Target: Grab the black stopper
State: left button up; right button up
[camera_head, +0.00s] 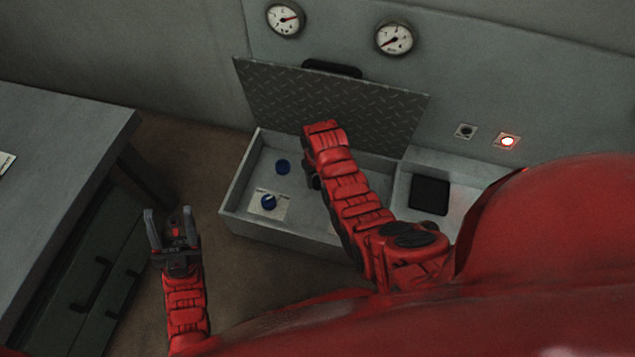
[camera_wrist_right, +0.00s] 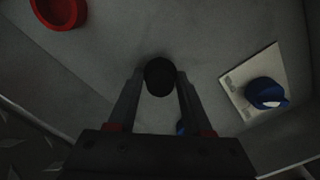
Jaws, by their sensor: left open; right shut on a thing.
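In the right wrist view the black stopper (camera_wrist_right: 159,77) is a dark round piece between the two fingertips of my right gripper (camera_wrist_right: 160,82). The gripper is shut on it, over the light grey floor of the box. In the head view my right arm reaches into the box (camera_head: 240,186) and hides the stopper and most of that gripper. My left gripper (camera_head: 170,228) is open and empty, outside the box to the left, near the grey cabinet.
Blue round pieces (camera_head: 283,167) and a blue knob on a white plate (camera_head: 268,202) are in the box. A red ring (camera_wrist_right: 60,12) shows in the right wrist view. The treaded lid (camera_head: 270,90) stands open behind. A grey cabinet (camera_head: 60,130) stands left.

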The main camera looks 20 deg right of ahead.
grip_shut()
jog(key=shift+r, duration=0.1)
